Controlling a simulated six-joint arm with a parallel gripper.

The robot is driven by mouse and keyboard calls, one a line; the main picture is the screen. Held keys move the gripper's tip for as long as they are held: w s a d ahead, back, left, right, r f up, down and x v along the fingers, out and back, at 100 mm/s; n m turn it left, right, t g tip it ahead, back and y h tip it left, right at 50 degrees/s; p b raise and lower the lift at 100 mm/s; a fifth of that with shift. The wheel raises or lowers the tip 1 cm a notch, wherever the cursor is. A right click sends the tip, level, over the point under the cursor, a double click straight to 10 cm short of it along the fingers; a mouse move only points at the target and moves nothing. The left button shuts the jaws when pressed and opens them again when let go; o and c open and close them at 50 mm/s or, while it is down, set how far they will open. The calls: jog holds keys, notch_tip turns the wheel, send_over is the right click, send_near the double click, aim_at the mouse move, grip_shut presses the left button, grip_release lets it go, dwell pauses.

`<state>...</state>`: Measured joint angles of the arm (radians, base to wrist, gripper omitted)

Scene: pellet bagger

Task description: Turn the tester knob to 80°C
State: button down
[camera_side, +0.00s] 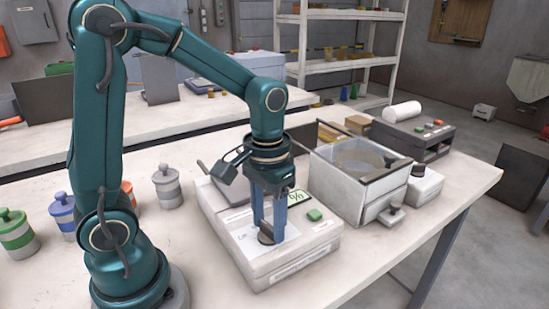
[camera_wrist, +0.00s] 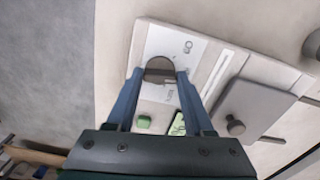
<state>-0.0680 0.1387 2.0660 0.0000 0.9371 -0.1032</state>
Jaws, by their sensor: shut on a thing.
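The tester is a white box (camera_side: 306,250) on the bench, with a small display (camera_side: 297,196), a green button (camera_side: 314,214) and a dark round knob (camera_side: 266,237) on its top. My gripper (camera_side: 268,232) points down over the tester, its blue fingers shut on the knob. In the wrist view the knob (camera_wrist: 159,70) sits between the fingertips of my gripper (camera_wrist: 158,75), on a white dial plate (camera_wrist: 185,50). Some dial marks show, but the setting is too small to read. The green button (camera_wrist: 144,121) and part of the display (camera_wrist: 178,124) also show there.
A glass-lidded box (camera_side: 345,175) stands right of the tester, with a dark unit (camera_side: 413,133) and a white roll (camera_side: 402,111) behind it. Several lidded jars, such as a grey one (camera_side: 167,187), stand at the left. The bench front right is clear.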

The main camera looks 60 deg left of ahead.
aim_at(269, 225)
jog(key=shift+m, duration=0.9)
jog(key=shift+c, duration=1.4)
grip_release()
jog(key=shift+r, duration=0.1)
jog(key=shift+r, duration=2.5)
